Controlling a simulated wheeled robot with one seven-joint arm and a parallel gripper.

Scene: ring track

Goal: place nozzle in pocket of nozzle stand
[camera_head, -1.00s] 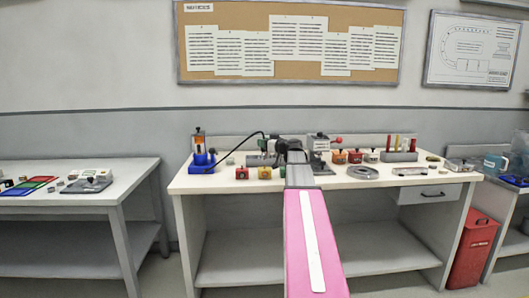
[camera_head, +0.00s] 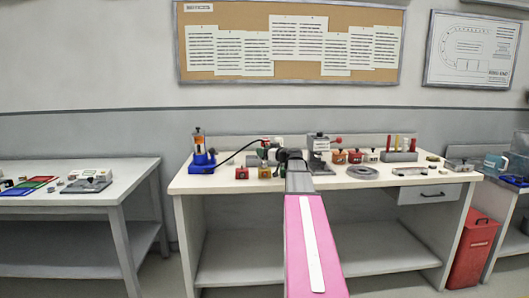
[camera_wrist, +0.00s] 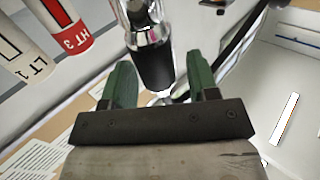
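My gripper (camera_wrist: 160,70) shows two green fingers standing apart in the wrist view. A chrome and black cylindrical part (camera_wrist: 155,66) lies between or just beyond them, with a visible gap beside the right finger. I cannot tell whether this part is the nozzle or how deep it lies. In the head view my gripper (camera_head: 270,147) is small and partly hidden by my arm, over the middle-left of the bench. I cannot pick out the nozzle or the nozzle stand's pocket with certainty at this size.
Cylinders labelled LT 1 (camera_wrist: 22,50) and HT 3 (camera_wrist: 62,28) show in the wrist view. The bench's front edge is mostly clear.

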